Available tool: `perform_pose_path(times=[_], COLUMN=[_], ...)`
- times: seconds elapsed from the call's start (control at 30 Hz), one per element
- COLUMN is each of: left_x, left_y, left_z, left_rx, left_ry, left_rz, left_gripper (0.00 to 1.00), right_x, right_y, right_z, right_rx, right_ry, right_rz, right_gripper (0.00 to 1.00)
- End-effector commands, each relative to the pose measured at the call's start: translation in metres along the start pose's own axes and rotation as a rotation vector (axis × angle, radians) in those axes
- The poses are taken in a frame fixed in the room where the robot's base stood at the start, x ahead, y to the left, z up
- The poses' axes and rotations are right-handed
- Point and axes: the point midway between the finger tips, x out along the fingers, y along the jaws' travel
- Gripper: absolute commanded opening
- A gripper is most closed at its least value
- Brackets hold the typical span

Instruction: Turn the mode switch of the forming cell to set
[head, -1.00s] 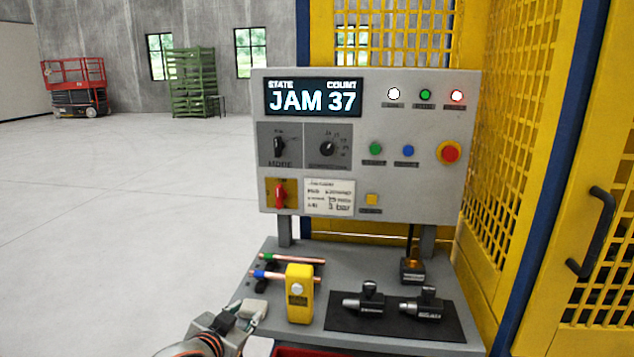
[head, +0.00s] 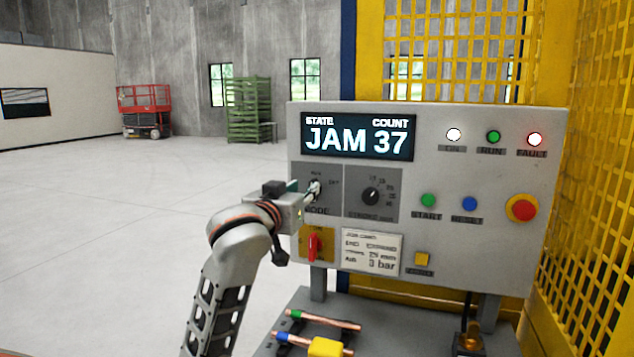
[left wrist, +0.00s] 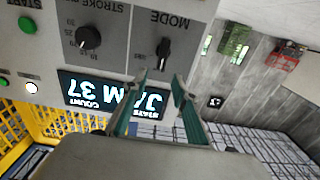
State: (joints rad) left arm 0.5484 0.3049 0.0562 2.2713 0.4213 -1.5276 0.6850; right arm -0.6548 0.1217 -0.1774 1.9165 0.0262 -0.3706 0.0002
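The mode switch (left wrist: 163,52) is a black knob on a dark grey plate (head: 325,207) marked MODE. In the upside-down left wrist view its handle stands roughly vertical; which mark it points to is too small to read there. In the head view my left gripper (head: 313,189) is at the switch and covers most of it. In the left wrist view the left gripper's two fingers (left wrist: 160,82) are spread apart with nothing between the tips, which point at the knob from just short of it. My right gripper is not in view.
The display (head: 357,137) reads JAM 37. The stroke knob (head: 370,196) sits right of the mode plate, and a red switch (head: 313,247) sits below it. Green and blue buttons and a red stop button (head: 521,208) are farther right. Copper tubes (head: 323,320) lie on the shelf below.

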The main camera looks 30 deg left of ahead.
Motion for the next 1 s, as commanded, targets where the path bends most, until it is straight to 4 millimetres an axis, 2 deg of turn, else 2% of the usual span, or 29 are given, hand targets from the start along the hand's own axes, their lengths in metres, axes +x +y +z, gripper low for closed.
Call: perform_pose_path(times=[0.2, 0.4, 0.77, 0.9, 1.0], left_x=[0.035, 0.058, 0.064, 0.064, 0.064], left_y=[-0.001, 0.0, 0.0, 0.0, 0.0], left_z=[0.001, 0.001, 0.001, 0.001, 0.001], left_rx=[0.003, 0.002, 0.002, 0.002, 0.002], left_ry=[-0.003, -0.002, -0.001, -0.001, -0.001], left_rz=[-0.002, -0.001, -0.001, 0.0, 0.0], left_gripper=[0.28, 0.28, 0.28, 0.0, 0.0], right_x=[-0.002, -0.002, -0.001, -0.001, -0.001], right_y=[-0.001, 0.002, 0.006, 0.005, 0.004], right_z=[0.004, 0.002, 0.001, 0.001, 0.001], right_rx=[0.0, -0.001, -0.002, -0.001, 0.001], right_ry=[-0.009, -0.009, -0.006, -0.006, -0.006], right_rz=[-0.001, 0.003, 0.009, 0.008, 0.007], right_gripper=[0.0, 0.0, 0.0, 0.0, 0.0])
